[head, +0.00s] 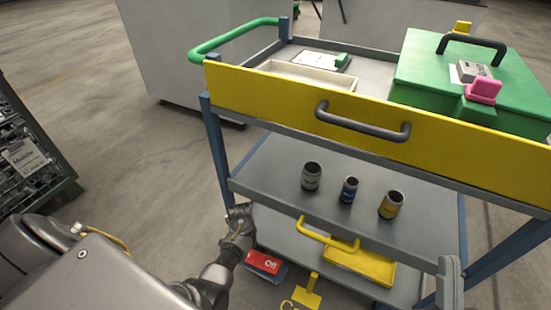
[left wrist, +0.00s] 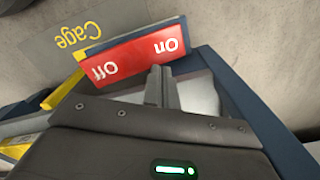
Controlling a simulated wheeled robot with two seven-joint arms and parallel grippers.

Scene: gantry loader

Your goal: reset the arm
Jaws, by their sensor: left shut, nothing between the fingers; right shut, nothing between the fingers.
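In the left wrist view my left gripper (left wrist: 160,85) is shut and empty. Its closed fingers point at a red rocker switch (left wrist: 130,58) lettered On and Off; whether they touch it I cannot tell. In the head view the switch (head: 263,262) shows low beside the cart's lower shelf, with its Off end visible. My left arm (head: 215,280) reaches up from the bottom towards that corner of the cart; its fingers are not clear there. My right gripper (head: 450,280), a grey shape at the lower right in front of the cart, is shut with nothing visible in it.
A cart with a yellow front panel (head: 260,98) and dark handle stands ahead. Its top holds a green case (head: 430,65) and a pale tray (head: 310,75). Three cylinders (head: 350,190) stand on the middle shelf. A dark rack (head: 30,150) is at left, with open floor between.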

